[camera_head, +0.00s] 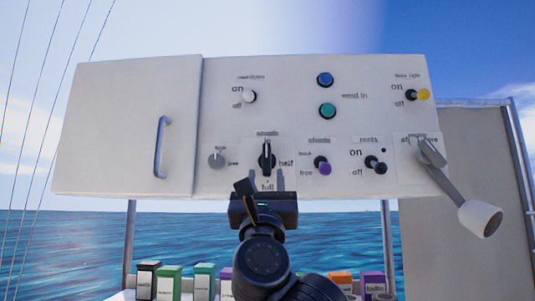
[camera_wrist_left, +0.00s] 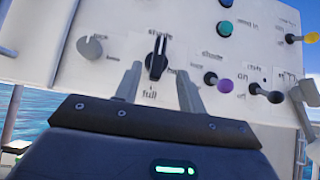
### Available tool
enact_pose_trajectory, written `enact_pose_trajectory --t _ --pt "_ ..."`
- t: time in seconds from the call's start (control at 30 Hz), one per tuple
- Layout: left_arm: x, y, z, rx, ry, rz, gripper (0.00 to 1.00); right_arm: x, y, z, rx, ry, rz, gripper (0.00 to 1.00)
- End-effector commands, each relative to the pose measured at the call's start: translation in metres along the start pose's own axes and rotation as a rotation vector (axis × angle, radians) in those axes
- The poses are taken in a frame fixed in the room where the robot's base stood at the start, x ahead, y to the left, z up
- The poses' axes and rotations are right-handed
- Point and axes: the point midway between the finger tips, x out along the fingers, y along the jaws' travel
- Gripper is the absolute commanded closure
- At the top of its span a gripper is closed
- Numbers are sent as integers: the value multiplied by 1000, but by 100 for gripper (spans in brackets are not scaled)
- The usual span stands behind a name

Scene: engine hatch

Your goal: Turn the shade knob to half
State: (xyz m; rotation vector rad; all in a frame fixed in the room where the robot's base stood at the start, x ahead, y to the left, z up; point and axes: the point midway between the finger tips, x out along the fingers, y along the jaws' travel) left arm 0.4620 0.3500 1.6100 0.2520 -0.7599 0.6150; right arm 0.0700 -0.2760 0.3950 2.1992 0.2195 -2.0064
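The shade knob (camera_head: 267,157) is a black rotary knob at the lower middle of the white panel, and it also shows in the wrist view (camera_wrist_left: 157,58). Its grip bar stands upright, with a light mark near its top end. The word "half" is printed to its right and "full" below it. My left gripper (camera_head: 266,180) is just below the knob in the head view. In the wrist view its two grey fingers (camera_wrist_left: 158,88) are spread apart, below and either side of the knob, with nothing between their tips. My right gripper is not in view.
A grey knob (camera_head: 217,160) sits left of the shade knob, and a purple-tipped switch (camera_head: 322,165) and a black switch (camera_head: 375,163) sit right. A large lever (camera_head: 460,200) juts out at the far right. Small boxes (camera_head: 168,282) stand below the panel.

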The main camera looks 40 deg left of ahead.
Motion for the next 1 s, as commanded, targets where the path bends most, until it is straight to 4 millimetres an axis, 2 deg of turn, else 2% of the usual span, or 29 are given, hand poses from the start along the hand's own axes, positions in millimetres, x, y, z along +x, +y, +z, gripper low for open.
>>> enact_pose_trajectory --t 0.03,0.3,0.5,0.67,0.93,1.0 --pt "11 0 2 8 2 1 60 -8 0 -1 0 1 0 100" --pt "63 0 2 11 4 0 60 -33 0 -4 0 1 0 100" --pt "88 0 1 8 3 0 60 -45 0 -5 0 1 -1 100" --pt "95 -1 0 6 2 -1 60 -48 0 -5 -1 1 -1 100" --pt "96 -1 -1 5 2 -1 60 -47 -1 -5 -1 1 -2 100" --pt "96 -1 -1 5 2 -1 68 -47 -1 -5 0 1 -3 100"
